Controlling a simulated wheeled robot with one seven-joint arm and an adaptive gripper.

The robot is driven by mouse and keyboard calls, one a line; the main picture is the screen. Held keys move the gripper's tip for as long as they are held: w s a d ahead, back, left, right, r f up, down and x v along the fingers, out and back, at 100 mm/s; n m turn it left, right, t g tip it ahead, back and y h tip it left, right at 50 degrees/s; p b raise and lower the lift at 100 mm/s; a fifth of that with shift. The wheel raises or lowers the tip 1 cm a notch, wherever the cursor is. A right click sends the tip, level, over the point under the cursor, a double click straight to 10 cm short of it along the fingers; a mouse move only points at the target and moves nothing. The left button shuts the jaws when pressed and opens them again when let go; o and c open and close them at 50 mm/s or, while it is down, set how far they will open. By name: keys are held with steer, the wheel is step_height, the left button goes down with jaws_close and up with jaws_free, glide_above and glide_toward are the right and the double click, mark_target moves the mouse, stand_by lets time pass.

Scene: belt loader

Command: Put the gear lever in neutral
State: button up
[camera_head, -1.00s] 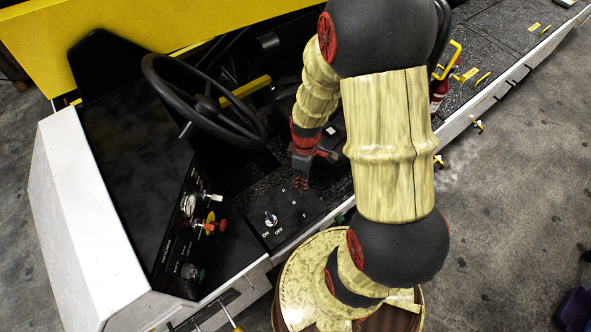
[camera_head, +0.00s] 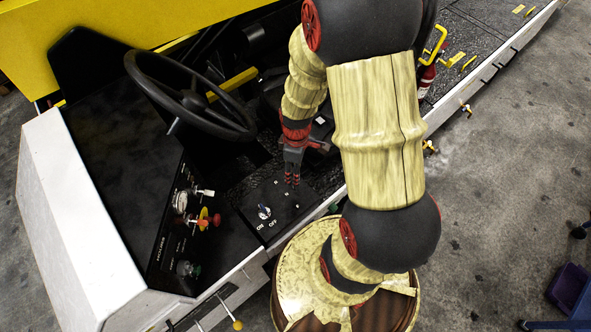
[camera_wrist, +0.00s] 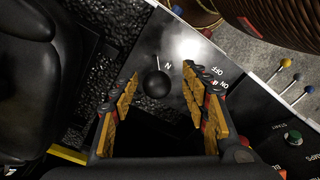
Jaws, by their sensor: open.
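The gear lever shows in the wrist view as a black round knob (camera_wrist: 157,84) on a thin stem, standing on the black console panel (camera_wrist: 180,50). A white letter N is beside the stem; other gear letters are hidden or too small to read. My gripper (camera_wrist: 160,105) is open, its two yellow-padded fingers on either side of the knob, with gaps to both. I cannot tell how far the fingertips are above the knob. In the head view my gripper (camera_head: 292,180) points down at the console panel (camera_head: 270,222) and hides the lever.
An ON/OFF switch (camera_head: 264,211) sits on the same panel. Left of it are a red and yellow knob (camera_head: 207,219) and the steering wheel (camera_head: 190,97). A black seat (camera_wrist: 30,60) is at the left of the wrist view. Thin ball-topped levers (camera_wrist: 285,63) stand at the right.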

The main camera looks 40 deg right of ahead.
step_height(320, 180, up, 12)
steer(key=shift+w+d, duration=0.15)
steer(key=shift+d, duration=0.1)
steer(key=shift+f, duration=0.1)
stand_by(0.6)
